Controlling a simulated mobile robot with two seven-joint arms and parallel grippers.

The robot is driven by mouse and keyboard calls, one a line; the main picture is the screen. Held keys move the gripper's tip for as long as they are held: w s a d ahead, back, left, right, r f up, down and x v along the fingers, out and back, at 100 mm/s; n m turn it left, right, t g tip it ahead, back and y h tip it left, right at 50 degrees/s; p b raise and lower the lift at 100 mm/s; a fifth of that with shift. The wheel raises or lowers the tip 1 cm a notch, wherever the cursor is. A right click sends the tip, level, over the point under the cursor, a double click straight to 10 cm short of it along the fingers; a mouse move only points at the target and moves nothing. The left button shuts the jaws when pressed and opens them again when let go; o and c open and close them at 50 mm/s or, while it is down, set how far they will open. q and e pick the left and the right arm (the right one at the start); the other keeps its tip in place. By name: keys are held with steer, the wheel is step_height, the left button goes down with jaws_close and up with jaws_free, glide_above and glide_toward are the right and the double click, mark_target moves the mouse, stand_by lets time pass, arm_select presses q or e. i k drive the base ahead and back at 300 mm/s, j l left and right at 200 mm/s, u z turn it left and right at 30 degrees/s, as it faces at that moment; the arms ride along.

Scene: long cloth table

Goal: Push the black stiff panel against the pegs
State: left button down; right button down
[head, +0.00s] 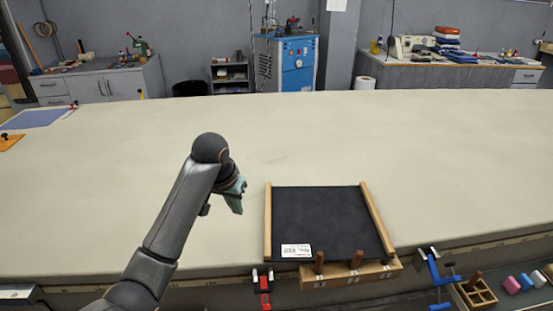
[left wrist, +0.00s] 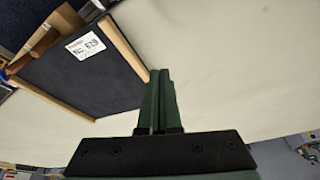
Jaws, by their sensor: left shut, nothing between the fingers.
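The black stiff panel (head: 325,220) lies flat on the table between two wooden side rails, with a white label at its near left corner. It also shows in the left wrist view (left wrist: 85,80). Brown pegs (head: 319,263) stand on a wooden block at the table's near edge, at the panel's near side. I cannot tell whether panel and pegs touch. My left gripper (head: 237,203) is shut and empty, left of the left rail (head: 268,225) and apart from the panel. Its green fingers also show in the left wrist view (left wrist: 158,100). My right gripper is not in view.
A red clamp (head: 264,287) and a blue clamp (head: 434,270) sit on the table's near edge, either side of the peg block. The cloth table (head: 330,135) is clear beyond the panel. A tray with spools (head: 512,285) is at the lower right.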

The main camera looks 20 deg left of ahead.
mark_target(338, 222)
steer(key=i, duration=0.85)
